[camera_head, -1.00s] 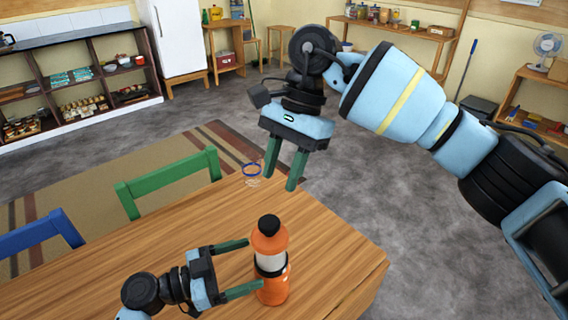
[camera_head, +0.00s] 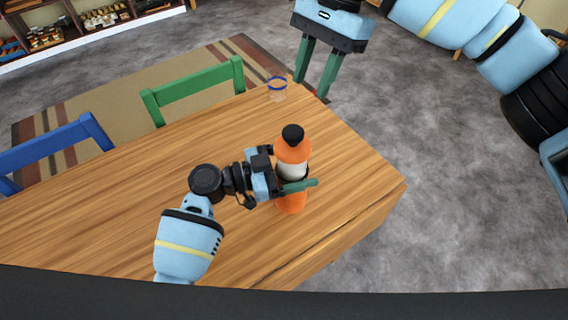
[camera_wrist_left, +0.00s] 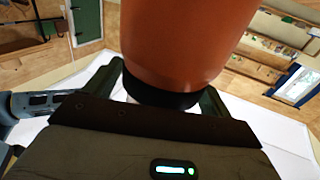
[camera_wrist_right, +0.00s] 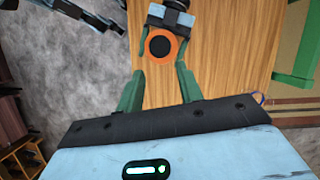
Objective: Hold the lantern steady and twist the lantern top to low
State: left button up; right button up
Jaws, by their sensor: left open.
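The lantern (camera_head: 292,150) is an orange bottle-shaped body with a white middle band and a black top knob (camera_head: 292,134). It stands upright near the table's right end. My left gripper (camera_head: 294,178) has its fingers on either side of the lantern's middle, open; contact cannot be told. In the left wrist view the orange body (camera_wrist_left: 185,40) and a black band fill the space between the fingers. My right gripper (camera_head: 312,88) is open and empty, above and beyond the lantern. The right wrist view shows the lantern from above (camera_wrist_right: 160,47), ahead of my right fingers.
The wooden table (camera_head: 130,220) is mostly bare. A green chair (camera_head: 195,92) and a blue chair (camera_head: 55,146) stand along the far side. Grey floor lies open to the right.

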pick_arm(q)
jog(key=shift+w+d, duration=0.1)
jog(key=shift+d, duration=0.15)
